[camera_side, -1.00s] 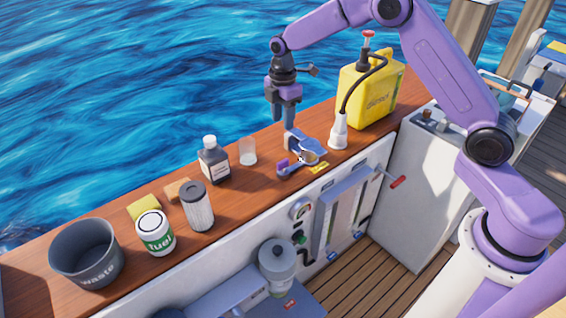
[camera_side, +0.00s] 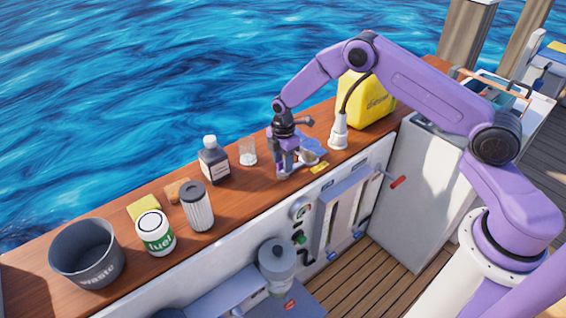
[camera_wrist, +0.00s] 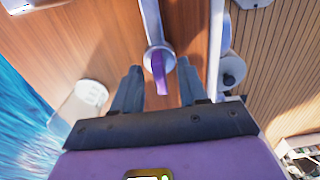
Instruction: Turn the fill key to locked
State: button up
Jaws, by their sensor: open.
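The fill key shows in the wrist view as a purple tab (camera_wrist: 158,75) at a round metal collar, with a grey bar running up from it. In the side view my gripper largely hides the key, and a silvery part (camera_side: 308,157) shows just right of the fingers. My gripper (camera_side: 286,173) is low over the wooden counter at the key. In the wrist view my gripper (camera_wrist: 159,68) is open, with one finger on each side of the purple tab. I see gaps on both sides of the tab. A small yellow label (camera_side: 320,168) lies in front; its writing is unreadable.
A blue cloth (camera_side: 316,146) lies behind the key. A white nozzle (camera_side: 338,135) and yellow diesel can (camera_side: 368,100) stand right. The filter (camera_side: 198,208), fuel tub (camera_side: 155,233) and waste bucket (camera_side: 85,255) are farther left.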

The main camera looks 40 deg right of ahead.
jog(key=shift+f, duration=0.5)
grip_shut()
